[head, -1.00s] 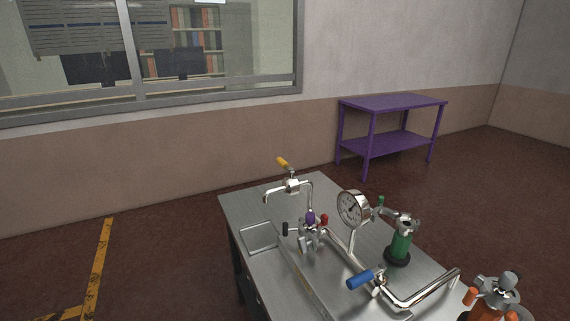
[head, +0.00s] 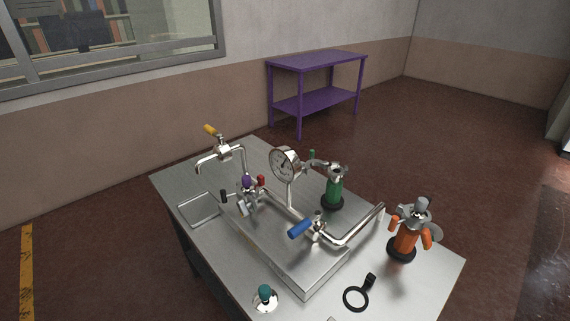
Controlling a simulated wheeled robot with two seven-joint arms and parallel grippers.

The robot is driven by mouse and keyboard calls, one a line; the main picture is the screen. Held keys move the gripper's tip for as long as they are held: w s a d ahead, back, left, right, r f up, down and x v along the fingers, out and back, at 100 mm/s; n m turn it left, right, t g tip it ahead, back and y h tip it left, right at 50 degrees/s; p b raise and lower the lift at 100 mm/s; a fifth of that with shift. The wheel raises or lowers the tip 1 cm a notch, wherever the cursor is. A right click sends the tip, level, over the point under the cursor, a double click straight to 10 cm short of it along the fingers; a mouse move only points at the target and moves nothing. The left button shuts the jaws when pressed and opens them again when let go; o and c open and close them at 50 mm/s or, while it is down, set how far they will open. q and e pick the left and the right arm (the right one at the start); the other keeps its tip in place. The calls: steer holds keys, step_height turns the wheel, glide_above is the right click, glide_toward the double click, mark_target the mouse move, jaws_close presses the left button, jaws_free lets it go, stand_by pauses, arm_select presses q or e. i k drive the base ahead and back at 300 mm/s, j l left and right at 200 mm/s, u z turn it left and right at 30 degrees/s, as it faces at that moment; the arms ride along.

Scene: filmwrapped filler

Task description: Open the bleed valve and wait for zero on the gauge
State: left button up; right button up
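A round white-faced gauge (head: 284,163) stands on a metal stem above the pipework on the steel bench (head: 180,178); its needle is too small to read. A valve with a yellow handle (head: 210,130) tops the bent pipe at the back left. A valve with a blue handle (head: 300,228) sits on the pipe at the front. Between them, a small metal fitting carries a purple knob (head: 247,181), a red knob (head: 261,180) and a black knob (head: 223,197). I cannot tell which is the bleed valve. Neither of my grippers is in view.
A green canister (head: 333,191) stands behind the pipe, and an orange canister (head: 405,240) stands at the bench's right. A teal-topped fitting (head: 265,296) and a black ring (head: 356,298) lie near the front. A purple table (head: 316,61) stands by the wall. Floor right of the bench is clear.

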mark_target(213, 132)
steer(key=k+j+z, duration=0.1)
steer(key=j+z, duration=0.3)
steer(key=j, duration=0.9)
steer(key=i+j+z, duration=0.15)
steer(key=j, duration=0.3)
steer(key=i+j+z, duration=0.1)
steer(key=j, duration=0.35)
steer(key=i+j+z, duration=0.15)
steer(key=j, duration=0.3)
steer(key=i+j+z, duration=0.1)
steer(key=j, duration=0.35)
steer(key=i+j+z, duration=0.25)
steer(key=i+j, duration=0.15)
steer(key=i+j+z, duration=0.3)
steer(key=i+j, duration=0.15)
steer(key=j, duration=0.1)
